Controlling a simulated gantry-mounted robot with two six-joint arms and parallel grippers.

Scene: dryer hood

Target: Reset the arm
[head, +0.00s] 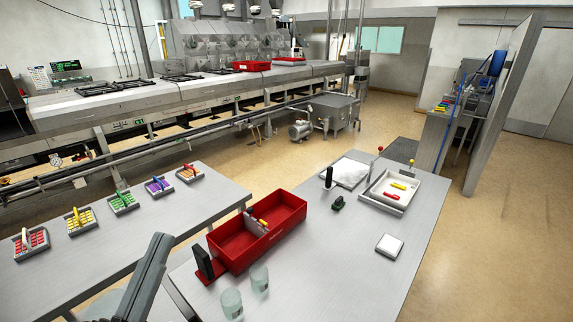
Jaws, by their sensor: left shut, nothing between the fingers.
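My left gripper (158,243) is the grey part that rises from the bottom edge, left of the middle. It is shut and empty. My right gripper is not in view.
Two clear cups (231,303) and a black block (208,263) stand near the bin. The left table (150,228) holds several small trays of coloured pieces.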

